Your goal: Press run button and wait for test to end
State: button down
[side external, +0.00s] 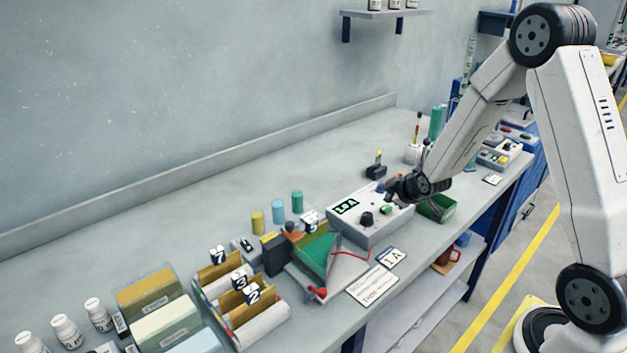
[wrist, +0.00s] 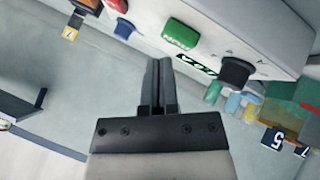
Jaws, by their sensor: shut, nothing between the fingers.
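The power supply box (side external: 375,236) is pale grey, with a lit display (side external: 346,207) reading 1.0A and a black knob (side external: 366,219). Its green run button (side external: 386,210) also shows in the wrist view as a green block marked RUN (wrist: 180,37); the display (wrist: 197,68) and knob (wrist: 237,72) are beside it. My gripper (side external: 391,199) is over the box's right part, close to the button. In the wrist view my gripper's fingers (wrist: 158,62) are together and empty, their tips beside the button in the picture. I cannot tell if they touch the box.
A wedge-shaped cell with green liquid (side external: 317,256) stands left of the box, with a red wire (side external: 350,252) and red clip. A card marked 1A (side external: 391,257) lies in front. A green bin (side external: 437,209) is at the right. Numbered panels (side external: 240,284) stand in a rack further left.

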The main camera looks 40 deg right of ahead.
aim_at(389, 209)
jog(key=shift+f, duration=0.95)
dwell(1.5)
jog(key=shift+r, duration=0.9)
jog(key=shift+r, duration=0.1)
jog(key=shift+r, duration=2.45)
jog(key=s+a+m+g+y, duration=0.2)
jog(key=s+a+m+g, duration=0.3)
jog(key=s+a, duration=1.1)
jog(key=shift+a+g+y, duration=0.35)
jog(key=shift+g+y, duration=0.05)
jog(key=shift+g, duration=0.2)
